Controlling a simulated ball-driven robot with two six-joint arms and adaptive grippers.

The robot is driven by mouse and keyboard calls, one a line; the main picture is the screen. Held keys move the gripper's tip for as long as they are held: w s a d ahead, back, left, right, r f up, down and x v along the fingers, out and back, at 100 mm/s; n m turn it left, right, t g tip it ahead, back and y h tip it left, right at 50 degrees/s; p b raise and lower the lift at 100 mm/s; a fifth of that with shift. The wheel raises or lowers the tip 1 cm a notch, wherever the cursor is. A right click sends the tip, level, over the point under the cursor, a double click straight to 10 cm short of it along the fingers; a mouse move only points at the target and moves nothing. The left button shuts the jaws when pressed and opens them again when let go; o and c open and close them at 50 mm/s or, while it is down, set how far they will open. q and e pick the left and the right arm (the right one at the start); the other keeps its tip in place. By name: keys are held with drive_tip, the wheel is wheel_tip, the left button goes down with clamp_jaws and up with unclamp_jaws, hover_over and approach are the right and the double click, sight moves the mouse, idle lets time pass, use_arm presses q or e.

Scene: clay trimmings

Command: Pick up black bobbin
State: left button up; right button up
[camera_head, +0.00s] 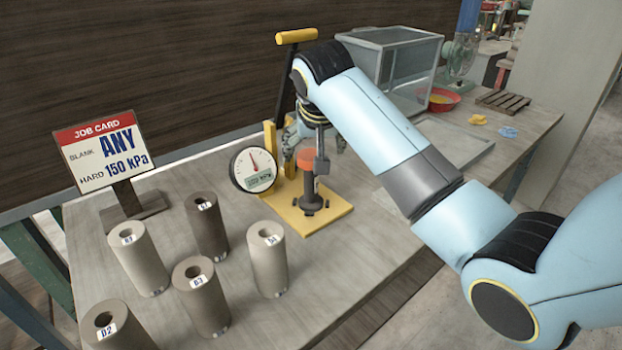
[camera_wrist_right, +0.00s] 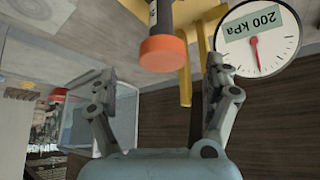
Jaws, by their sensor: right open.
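A dark bobbin-shaped piece (camera_head: 309,192) stands upright on the yellow base plate (camera_head: 328,218) of a press, with an orange cap (camera_head: 306,158) at its top. I take it for the black bobbin. In the right wrist view its dark body (camera_wrist_right: 161,14) shows at the top edge, with the orange cap (camera_wrist_right: 163,53) below. My right gripper (camera_head: 312,146) is at the press, close to the cap. In the wrist view its open fingers (camera_wrist_right: 158,72) lie on either side of the cap, apart from it. My left gripper is not in view.
A round gauge (camera_head: 254,170) stands beside the press; its display reads 200 kPa in the wrist view. Several labelled hollow cylinders (camera_head: 268,262) stand at front left, near a job card (camera_head: 103,150). A clear box (camera_head: 392,65) and red bowl (camera_head: 442,99) are behind my arm.

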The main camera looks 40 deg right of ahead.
sight(311, 155)
drive_tip(key=x, duration=0.5)
drive_tip(key=shift+w+f, duration=0.1)
drive_tip(key=shift+w, duration=0.25)
clamp_jaws()
